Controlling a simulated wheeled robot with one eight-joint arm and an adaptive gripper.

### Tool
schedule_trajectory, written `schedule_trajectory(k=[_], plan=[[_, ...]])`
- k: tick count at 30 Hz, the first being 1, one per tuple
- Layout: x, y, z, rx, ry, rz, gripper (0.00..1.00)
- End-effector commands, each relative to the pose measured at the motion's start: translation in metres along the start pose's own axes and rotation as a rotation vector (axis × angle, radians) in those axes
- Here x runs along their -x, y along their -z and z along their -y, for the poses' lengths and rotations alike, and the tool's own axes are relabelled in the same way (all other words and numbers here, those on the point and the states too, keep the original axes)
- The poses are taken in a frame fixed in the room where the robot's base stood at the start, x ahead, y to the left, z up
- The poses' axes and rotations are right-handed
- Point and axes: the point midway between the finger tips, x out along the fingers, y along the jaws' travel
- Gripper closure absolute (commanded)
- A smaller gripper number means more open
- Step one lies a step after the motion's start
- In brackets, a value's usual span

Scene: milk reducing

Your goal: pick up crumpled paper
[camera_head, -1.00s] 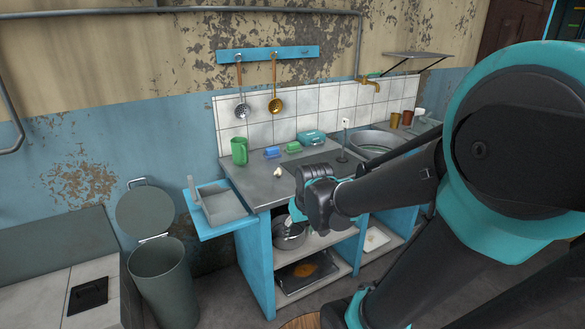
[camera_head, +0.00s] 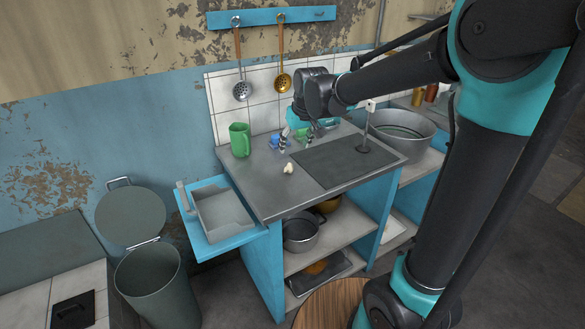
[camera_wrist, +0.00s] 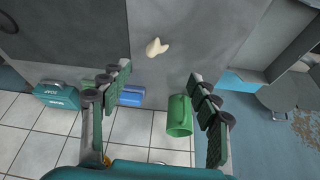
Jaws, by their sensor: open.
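The crumpled paper (camera_head: 288,168) is a small cream-white lump on the grey countertop (camera_head: 262,190), left of the dark panel. It also shows in the wrist view (camera_wrist: 156,48), near the top centre and beyond the fingertips. My gripper (camera_head: 297,143) is above the back part of the counter, behind the paper and apart from it. In the wrist view my gripper (camera_wrist: 160,75) has its two fingers wide apart with nothing between them touching.
A green mug (camera_head: 239,140) stands at the counter's back left. A blue item (camera_head: 275,141) lies near my gripper. A tap-like post (camera_head: 366,125) and a metal basin (camera_head: 400,128) are to the right. A grey bin (camera_head: 156,288) stands open at the lower left.

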Motion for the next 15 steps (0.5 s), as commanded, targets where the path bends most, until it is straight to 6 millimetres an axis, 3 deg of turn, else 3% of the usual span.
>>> schedule_trajectory(k=[9,15], plan=[[-0.060,0.001,-0.001,-0.001,0.000,0.000,0.38],[-0.087,0.000,-0.001,-0.001,0.000,0.000,0.38]])
